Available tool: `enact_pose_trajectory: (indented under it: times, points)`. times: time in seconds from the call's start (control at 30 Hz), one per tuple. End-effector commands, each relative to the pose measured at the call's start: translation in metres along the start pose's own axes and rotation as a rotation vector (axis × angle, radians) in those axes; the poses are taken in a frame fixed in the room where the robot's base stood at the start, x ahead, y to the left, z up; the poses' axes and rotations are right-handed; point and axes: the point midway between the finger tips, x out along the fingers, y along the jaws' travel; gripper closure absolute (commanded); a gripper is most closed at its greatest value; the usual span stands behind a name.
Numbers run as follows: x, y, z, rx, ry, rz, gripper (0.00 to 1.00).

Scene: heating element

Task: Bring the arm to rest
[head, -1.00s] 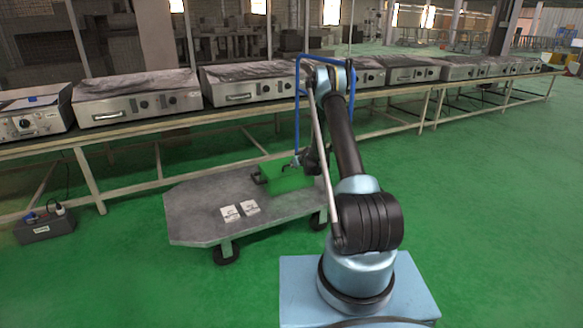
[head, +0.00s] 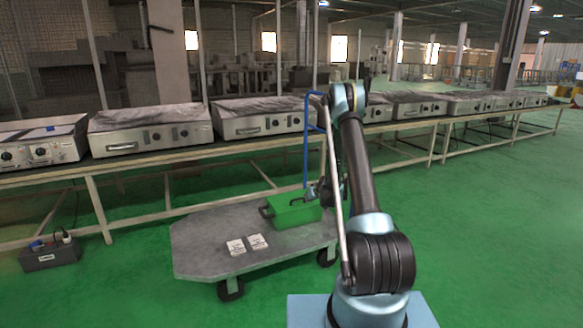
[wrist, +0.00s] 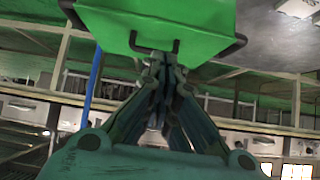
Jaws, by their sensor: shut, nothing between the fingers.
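My arm rises from its light-blue base in the head view and bends over at the top. My gripper (head: 314,192) hangs down on the far side, partly hidden by my arm, beside a green box (head: 292,212) on the grey cart (head: 200,250). In the wrist view my gripper (wrist: 160,62) is shut, its fingers together with nothing between them. Its tips are close to the dark handle of the green box (wrist: 160,20); I cannot tell whether they touch it.
Two small white packets (head: 247,244) lie on the cart. A long bench with several steel heating units (head: 150,130) runs behind. A dark box with plugs (head: 50,253) sits on the floor at left. The blue cart handle (head: 306,140) stands close to my arm. Green floor is free at right.

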Motion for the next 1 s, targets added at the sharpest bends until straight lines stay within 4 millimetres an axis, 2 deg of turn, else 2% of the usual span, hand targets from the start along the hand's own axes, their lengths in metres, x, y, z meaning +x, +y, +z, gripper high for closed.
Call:
enact_pose_trajectory:
  times: [0.03,0.2,0.5,0.77,1.0]
  points:
    - [-0.014,-0.001,-0.009,0.003,-0.01,0.0,1.0]
    - [-0.056,-0.006,-0.031,0.017,-0.05,0.0,1.0]
    - [-0.135,-0.019,-0.056,0.045,-0.121,0.003,1.0]
    - [-0.206,-0.034,-0.064,0.07,-0.183,0.011,1.0]
    - [-0.272,-0.049,-0.061,0.093,-0.241,0.021,1.0]
